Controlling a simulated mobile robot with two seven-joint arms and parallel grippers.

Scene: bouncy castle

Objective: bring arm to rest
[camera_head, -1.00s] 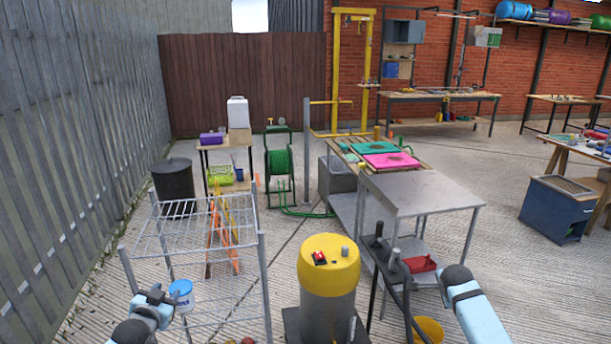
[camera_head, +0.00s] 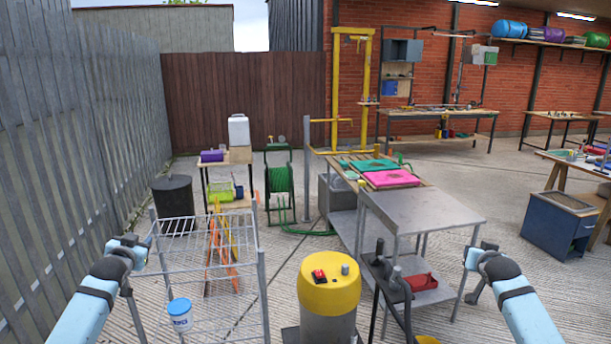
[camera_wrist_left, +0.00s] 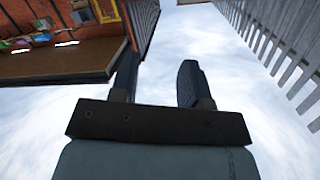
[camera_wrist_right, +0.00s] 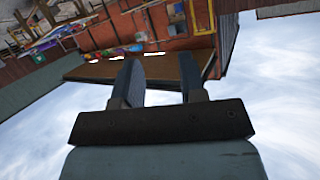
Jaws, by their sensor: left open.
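Both my arms show at the bottom of the head view, bent, with pale blue links and dark joints. The left one is at the lower left beside the wire rack, the right one at the lower right. My left gripper (camera_wrist_left: 157,62) is open in the left wrist view, with two dark fingers apart and nothing between them. My right gripper (camera_wrist_right: 156,60) shows its two fingers apart and empty in the right wrist view. Both wrist views look largely at sky, away from the work surfaces.
A white wire rack (camera_head: 205,226) with a white-and-blue tub (camera_head: 180,314) stands at left. A yellow-topped drum (camera_head: 328,290) is front centre. A grey metal table (camera_head: 425,213) stands right of centre. Bare concrete (camera_head: 475,180) lies behind it.

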